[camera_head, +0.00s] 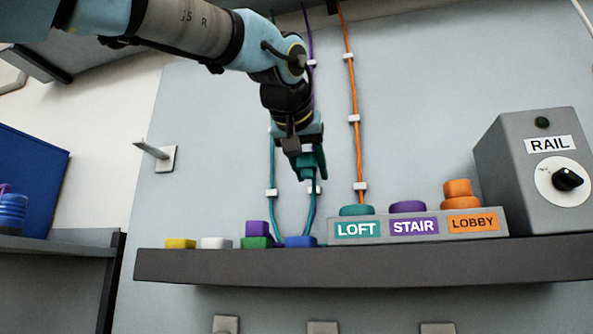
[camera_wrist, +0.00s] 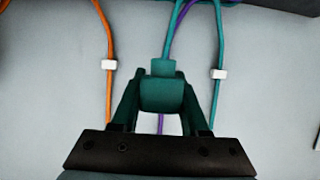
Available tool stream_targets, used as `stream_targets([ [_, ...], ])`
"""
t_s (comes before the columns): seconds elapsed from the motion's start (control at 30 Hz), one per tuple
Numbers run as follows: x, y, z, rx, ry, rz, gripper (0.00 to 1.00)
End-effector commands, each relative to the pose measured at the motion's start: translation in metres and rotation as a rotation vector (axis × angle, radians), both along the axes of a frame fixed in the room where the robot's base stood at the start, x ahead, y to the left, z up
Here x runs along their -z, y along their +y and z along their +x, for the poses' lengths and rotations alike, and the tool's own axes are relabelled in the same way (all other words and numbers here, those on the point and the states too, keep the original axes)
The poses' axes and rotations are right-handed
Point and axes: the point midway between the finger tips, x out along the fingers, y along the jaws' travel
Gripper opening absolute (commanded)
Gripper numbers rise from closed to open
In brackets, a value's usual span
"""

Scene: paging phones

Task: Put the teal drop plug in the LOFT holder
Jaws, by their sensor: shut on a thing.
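My gripper (camera_head: 306,168) is shut on the teal drop plug, which shows between the two fingers in the wrist view (camera_wrist: 162,94). A teal cord runs up from the plug in that view. In the head view the gripper is in the air above the shelf, up and to the left of the holder block; the plug is mostly hidden there by the gripper. The LOFT holder (camera_head: 357,211) is the left place on the grey block, with a teal top above its LOFT label.
The STAIR holder (camera_head: 408,207) has a purple top, and an orange plug (camera_head: 457,189) sits at LOBBY. Several coloured blocks, including a blue one (camera_head: 300,242), stand left on the shelf (camera_head: 235,268). The RAIL box (camera_head: 537,172) is at right. Cords hang on the wall.

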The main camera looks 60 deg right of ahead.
Motion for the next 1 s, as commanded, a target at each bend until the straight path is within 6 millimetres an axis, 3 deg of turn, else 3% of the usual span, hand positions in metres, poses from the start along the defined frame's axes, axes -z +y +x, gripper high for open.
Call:
stream_targets([
  [0.73,0.0,-0.019,-0.07,0.003,0.0,0.001,0.0],
  [1.0,0.0,-0.022,-0.081,0.0,0.001,0.0,0.0],
])
